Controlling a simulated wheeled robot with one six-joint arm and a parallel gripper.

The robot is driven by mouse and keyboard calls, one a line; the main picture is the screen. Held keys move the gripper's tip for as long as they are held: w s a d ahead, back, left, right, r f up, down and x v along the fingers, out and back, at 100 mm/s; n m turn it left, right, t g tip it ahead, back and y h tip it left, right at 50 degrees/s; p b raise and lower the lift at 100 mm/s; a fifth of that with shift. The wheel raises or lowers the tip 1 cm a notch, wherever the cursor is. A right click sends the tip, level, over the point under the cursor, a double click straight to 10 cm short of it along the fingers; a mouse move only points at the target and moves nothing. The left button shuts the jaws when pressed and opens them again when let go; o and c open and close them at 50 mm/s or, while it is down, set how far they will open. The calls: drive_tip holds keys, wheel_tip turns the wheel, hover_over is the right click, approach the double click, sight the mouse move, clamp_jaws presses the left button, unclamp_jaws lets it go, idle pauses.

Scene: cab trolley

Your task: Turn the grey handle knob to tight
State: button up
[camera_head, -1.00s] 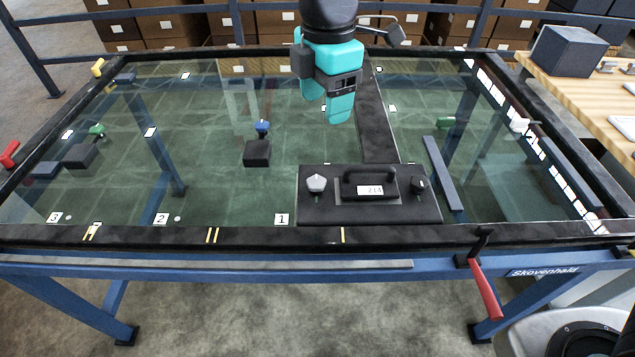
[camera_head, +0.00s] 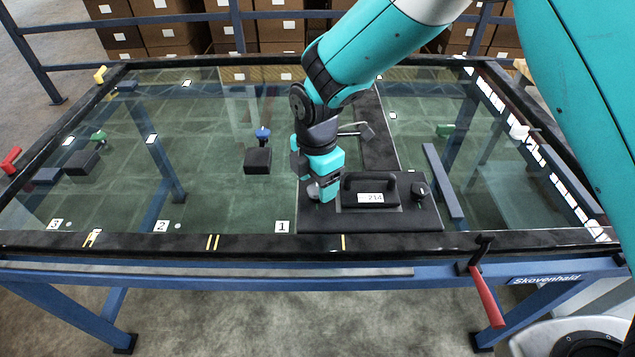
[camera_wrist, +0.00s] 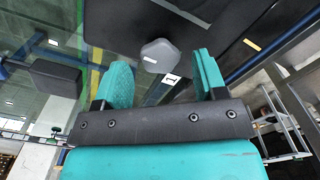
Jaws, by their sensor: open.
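The grey handle knob (camera_head: 318,190) sits at the left end of the black handle plate (camera_head: 400,217), mostly covered by my gripper in the head view. In the wrist view the knob (camera_wrist: 161,56) shows as a pale grey, many-sided cap between and beyond my fingertips. My gripper (camera_wrist: 163,72) is open and points down over the knob, with one teal finger on each side of it. In the head view my gripper (camera_head: 326,180) is right at the knob. I cannot tell whether a finger touches it. The tight mark is hidden.
A black handle (camera_head: 370,190) labelled 214 stands right of my gripper on the plate, and a black knob (camera_head: 420,190) is at its right end. A black block with a blue knob (camera_head: 262,135) lies to the left.

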drive_tip(key=shift+f, duration=0.65)
drive_tip(key=c, duration=0.9)
